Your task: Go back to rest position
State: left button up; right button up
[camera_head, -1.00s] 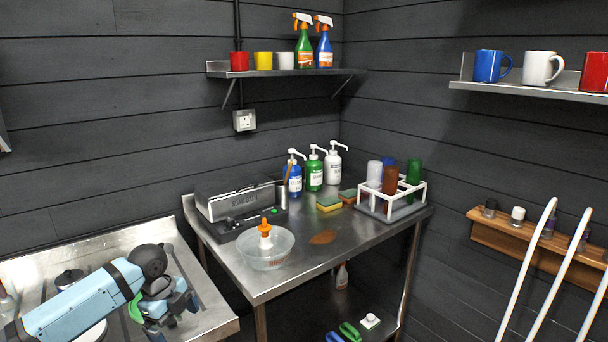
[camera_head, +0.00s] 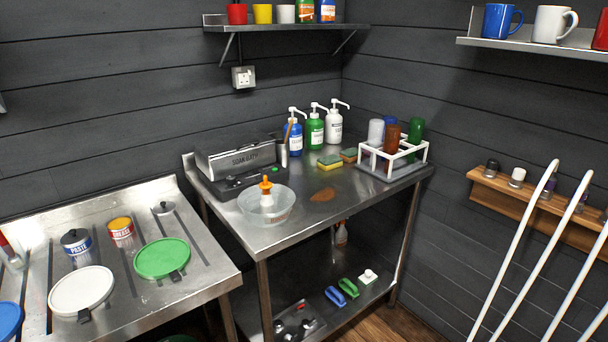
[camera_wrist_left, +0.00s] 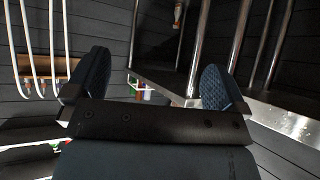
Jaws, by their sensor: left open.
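My left gripper (camera_wrist_left: 152,88) is open and empty in the left wrist view, its two dark padded fingers wide apart. Steel table legs and a table edge (camera_wrist_left: 265,108) show beyond and to the right of it. Neither arm shows in the head view, and my right gripper is in no view.
The steel worktable (camera_head: 345,215) holds a soak bath (camera_head: 240,160), a clear bowl (camera_head: 283,213), pump bottles and a white bottle rack (camera_head: 370,172). The left steel counter (camera_head: 130,290) holds green (camera_head: 162,257) and white (camera_head: 80,290) lids and tins. White hoses (camera_head: 515,250) hang at right.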

pick_arm(q)
jog(key=s+a+n+t+y, duration=0.1)
jog(key=s+a+n, duration=0.2)
jog(key=s, duration=0.3)
notch_tip(320, 180, up, 14)
jog(key=s+a+t+p, duration=0.1)
jog(key=p, duration=1.5)
jog(key=shift+s+a+f+y, duration=0.15)
jog(key=shift+f+y, duration=0.05)
jog(key=shift+y, duration=0.2)
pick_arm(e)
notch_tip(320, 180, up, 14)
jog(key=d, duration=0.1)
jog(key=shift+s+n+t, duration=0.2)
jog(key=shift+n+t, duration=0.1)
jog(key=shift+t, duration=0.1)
